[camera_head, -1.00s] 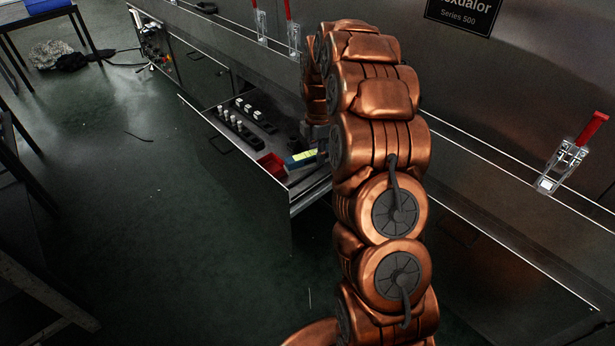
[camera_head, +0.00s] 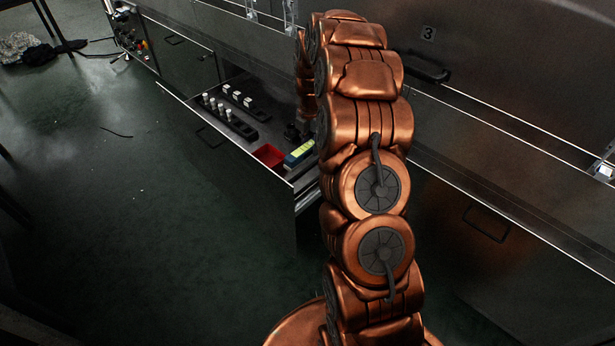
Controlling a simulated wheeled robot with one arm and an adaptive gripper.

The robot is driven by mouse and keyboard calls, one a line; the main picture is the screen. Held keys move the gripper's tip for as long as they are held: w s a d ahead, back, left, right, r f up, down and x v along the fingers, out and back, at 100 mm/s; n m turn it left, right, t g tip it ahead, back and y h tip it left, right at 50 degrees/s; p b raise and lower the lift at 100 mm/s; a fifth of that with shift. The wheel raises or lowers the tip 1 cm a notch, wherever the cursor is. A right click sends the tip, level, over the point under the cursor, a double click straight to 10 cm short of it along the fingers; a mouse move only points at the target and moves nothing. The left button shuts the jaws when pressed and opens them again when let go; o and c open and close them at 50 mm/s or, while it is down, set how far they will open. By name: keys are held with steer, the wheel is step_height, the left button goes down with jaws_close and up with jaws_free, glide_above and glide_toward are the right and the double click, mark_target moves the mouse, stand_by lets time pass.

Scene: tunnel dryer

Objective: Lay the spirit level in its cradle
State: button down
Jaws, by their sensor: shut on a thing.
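A short yellow bar with a pale blue side (camera_head: 300,153), which looks like the spirit level, shows at the near right of the open drawer (camera_head: 236,153). Its right part is hidden behind my arm. My gripper (camera_head: 303,127) is mostly hidden behind my copper arm; only a small dark part shows just above the bar. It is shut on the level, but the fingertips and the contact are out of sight. I cannot make out the cradle, or whether the level touches anything beneath it.
A red bin (camera_head: 268,155) lies left of the yellow bar. Black holders (camera_head: 238,127) with several pale pegs and blocks stand farther back in the drawer. The steel dryer front (camera_head: 500,130) runs along the right. The green floor (camera_head: 130,200) left of the drawer is mostly clear.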

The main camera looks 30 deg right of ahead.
steer(key=b, duration=0.1)
glide_above(311, 175)
step_height(311, 175, down, 6)
steer(key=shift+d, duration=0.1)
steer(key=shift+f+b, duration=0.6)
steer(key=shift+f, duration=1.5)
steer(key=shift+f, duration=0.1)
steer(key=c, duration=0.8)
jaws_free()
steer(key=shift+o, duration=0.2)
